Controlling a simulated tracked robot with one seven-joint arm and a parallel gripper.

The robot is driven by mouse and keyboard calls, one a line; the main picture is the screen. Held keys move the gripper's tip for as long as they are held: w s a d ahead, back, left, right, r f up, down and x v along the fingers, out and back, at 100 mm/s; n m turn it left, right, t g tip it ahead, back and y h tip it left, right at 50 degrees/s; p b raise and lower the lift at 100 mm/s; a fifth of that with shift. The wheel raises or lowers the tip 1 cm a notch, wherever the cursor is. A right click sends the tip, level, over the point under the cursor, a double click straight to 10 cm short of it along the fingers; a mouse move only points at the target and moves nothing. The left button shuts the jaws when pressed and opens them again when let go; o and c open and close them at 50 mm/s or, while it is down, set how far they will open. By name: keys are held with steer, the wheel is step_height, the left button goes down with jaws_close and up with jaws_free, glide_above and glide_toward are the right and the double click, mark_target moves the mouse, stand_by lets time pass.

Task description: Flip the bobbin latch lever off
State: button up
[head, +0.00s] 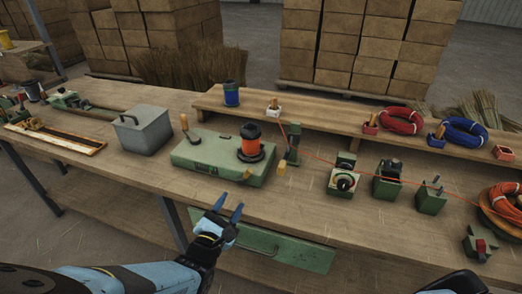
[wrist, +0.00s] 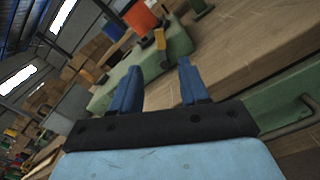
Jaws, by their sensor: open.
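A flat green box (head: 215,158) lies on the bench and carries an orange bobbin (head: 250,140) on a dark base. A small dark lever-like part (head: 247,175) shows at the box's front right; I take it for the bobbin latch, but its position is too small to tell. In the wrist view the orange bobbin (wrist: 141,18) is at the top, with a dark part (wrist: 165,62) at the green box's (wrist: 120,72) edge. My gripper (head: 225,208) is open and empty, with blue fingers, in front of the box and apart from it.
A wooden-handled lever (head: 185,124) stands at the box's back left. A grey lidded box (head: 142,130) is left. A green post (head: 293,145) and several green fixtures stand right, with an orange line running past. A green drawer front (head: 270,246) lies below the bench edge.

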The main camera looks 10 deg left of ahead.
mark_target(247, 175)
steer(key=w, duration=0.7)
steer(key=w+d, duration=0.1)
steer(key=w, duration=0.3)
jaws_close()
